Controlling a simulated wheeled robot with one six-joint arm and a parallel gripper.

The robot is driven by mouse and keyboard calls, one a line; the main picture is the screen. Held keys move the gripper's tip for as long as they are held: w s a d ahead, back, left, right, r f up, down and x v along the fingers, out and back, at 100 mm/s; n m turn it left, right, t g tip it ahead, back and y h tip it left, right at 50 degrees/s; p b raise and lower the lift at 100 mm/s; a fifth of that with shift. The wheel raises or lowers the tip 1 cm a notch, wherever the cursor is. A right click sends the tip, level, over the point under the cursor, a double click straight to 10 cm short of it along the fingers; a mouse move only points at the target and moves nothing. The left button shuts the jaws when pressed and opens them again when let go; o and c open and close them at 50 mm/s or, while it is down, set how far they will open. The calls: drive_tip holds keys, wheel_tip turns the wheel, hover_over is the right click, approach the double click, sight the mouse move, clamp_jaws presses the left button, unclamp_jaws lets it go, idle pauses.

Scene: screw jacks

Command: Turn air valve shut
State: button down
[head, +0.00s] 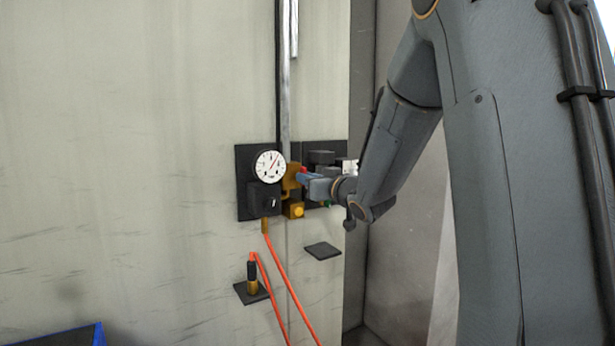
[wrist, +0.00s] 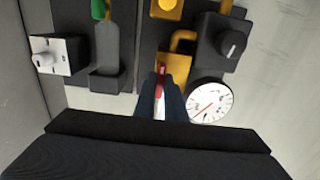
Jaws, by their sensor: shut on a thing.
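The air valve has a brass body (head: 291,178) on a dark wall panel, right of the pressure gauge; the brass also shows in the wrist view (wrist: 178,66). Its red handle (wrist: 160,77) runs up between my fingers in the wrist view, and a bit of red shows in the head view (head: 303,170). My gripper (wrist: 160,96) is shut on this handle; in the head view (head: 315,184) it reaches in from the right. The fingers hide much of the handle. The white gauge (head: 270,166) has a red needle; its face also shows in the wrist view (wrist: 210,103).
A black block with a knob (head: 265,200) sits below the gauge, and a yellow-orange fitting (head: 297,211) below the valve. Orange hoses (head: 283,283) hang down. A white switch box (wrist: 50,55) and a dark lever-like part (wrist: 107,67) are close to my gripper. A metal pipe (head: 286,90) rises above.

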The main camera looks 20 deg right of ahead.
idle(0.4)
drive_tip(key=c, duration=1.8)
unclamp_jaws()
drive_tip(key=shift+s+d+b, duration=0.25)
drive_tip(key=shift+s+b, duration=0.15)
drive_tip(key=shift+s, duration=0.9)
drive_tip(key=shift+s+d+b, duration=0.3)
drive_tip(key=shift+s+b, duration=0.1)
drive_tip(key=shift+s, duration=0.9)
drive_tip(key=shift+s+d+b, duration=0.25)
drive_tip(key=shift+s+b, duration=0.15)
drive_tip(key=shift+s, duration=0.9)
